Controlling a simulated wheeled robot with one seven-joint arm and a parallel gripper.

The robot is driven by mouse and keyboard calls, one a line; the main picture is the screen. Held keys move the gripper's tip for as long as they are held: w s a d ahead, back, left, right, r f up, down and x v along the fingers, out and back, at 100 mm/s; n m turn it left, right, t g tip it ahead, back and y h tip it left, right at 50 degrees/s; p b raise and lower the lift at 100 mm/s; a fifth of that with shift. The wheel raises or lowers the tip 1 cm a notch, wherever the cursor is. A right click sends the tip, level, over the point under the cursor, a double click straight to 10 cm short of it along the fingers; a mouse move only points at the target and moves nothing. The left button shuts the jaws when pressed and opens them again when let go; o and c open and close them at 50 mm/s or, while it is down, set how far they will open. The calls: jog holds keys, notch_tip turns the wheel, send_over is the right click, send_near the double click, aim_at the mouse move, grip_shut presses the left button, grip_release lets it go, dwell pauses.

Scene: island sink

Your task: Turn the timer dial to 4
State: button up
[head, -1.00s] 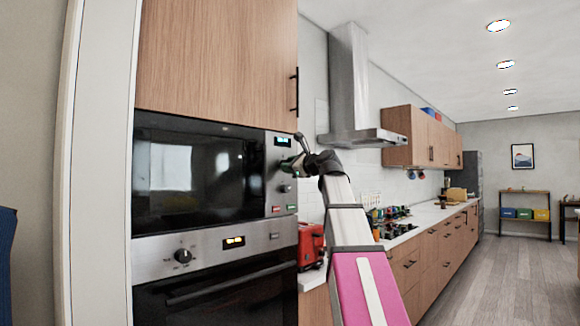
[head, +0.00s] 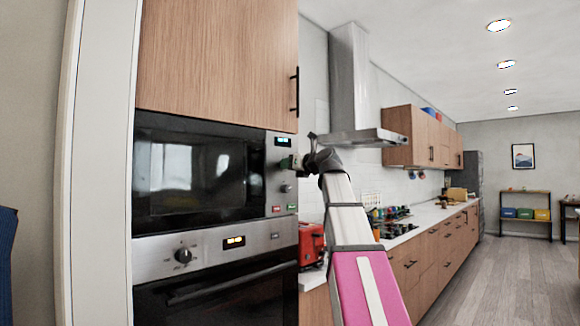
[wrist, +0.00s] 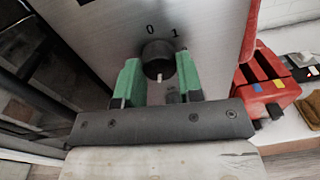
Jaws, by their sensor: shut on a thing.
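The timer dial (wrist: 157,55) is a dark round knob on the microwave's steel panel, with 0 and 1 printed above it in the wrist view. A short white mark shows on the dial's near lower side; its other numbers are hidden. My gripper (wrist: 159,72) has its green fingers on either side of the dial and is shut on it. In the head view my gripper (head: 290,162) is at the microwave panel, over the upper knob position, and hides most of that dial.
A lower knob (head: 286,188) sits just below on the microwave (head: 200,175). The oven knob (head: 183,255) and display are beneath. A red toaster (wrist: 266,85) stands to the right on the white counter. The floor at right is open.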

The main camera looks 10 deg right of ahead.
jog(key=shift+f, duration=0.1)
dwell(0.5)
jog(key=o, duration=0.9)
jog(key=shift+s+d, duration=0.1)
jog(key=shift+s, duration=0.05)
jog(key=v, duration=1)
jog(key=shift+s+d, duration=0.15)
jog(key=shift+s, duration=0.1)
